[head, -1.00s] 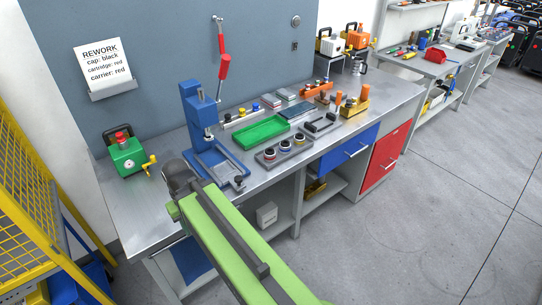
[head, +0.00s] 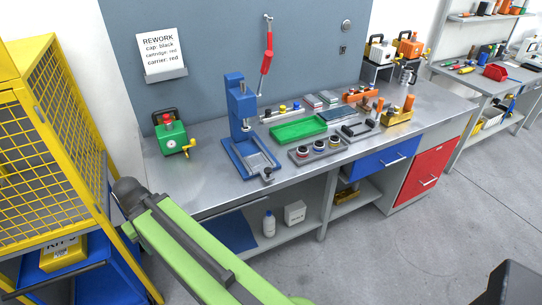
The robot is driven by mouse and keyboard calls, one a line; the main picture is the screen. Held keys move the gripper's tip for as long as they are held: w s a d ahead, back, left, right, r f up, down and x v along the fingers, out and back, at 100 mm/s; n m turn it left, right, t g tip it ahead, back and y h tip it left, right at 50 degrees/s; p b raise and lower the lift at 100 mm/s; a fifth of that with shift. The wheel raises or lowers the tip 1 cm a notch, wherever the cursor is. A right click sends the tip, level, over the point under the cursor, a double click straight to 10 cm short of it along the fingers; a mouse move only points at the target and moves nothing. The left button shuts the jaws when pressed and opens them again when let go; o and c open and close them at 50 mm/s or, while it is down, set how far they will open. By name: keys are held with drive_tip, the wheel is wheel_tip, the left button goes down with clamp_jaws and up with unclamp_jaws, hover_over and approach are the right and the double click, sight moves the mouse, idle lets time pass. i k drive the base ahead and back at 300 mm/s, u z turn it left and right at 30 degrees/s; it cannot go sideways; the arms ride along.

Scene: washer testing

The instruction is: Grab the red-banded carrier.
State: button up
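Several small banded round parts stand in a grey holder (head: 292,156) on the metal workbench. They have dark, white and coloured bands. At this size I cannot tell for sure which of them is the red-banded carrier. My green arm link reaches up from the bottom edge to a dark joint at the left, in front of the bench. It is well apart from the holder. I do not make out my gripper's fingers in this view.
A blue press (head: 240,118) stands left of the holder, with a green tray (head: 299,128) behind it. A green pump-like unit (head: 173,138) is at the bench's left end. A yellow mesh cage (head: 50,150) stands at the left. The floor at right is open.

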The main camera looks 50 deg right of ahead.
sight(301, 156)
drive_tip(key=u, duration=2.2)
drive_tip(key=k, duration=2.35)
drive_tip(key=z, duration=0.6)
drive_tip(key=i, duration=1)
drive_tip(key=z, duration=0.05)
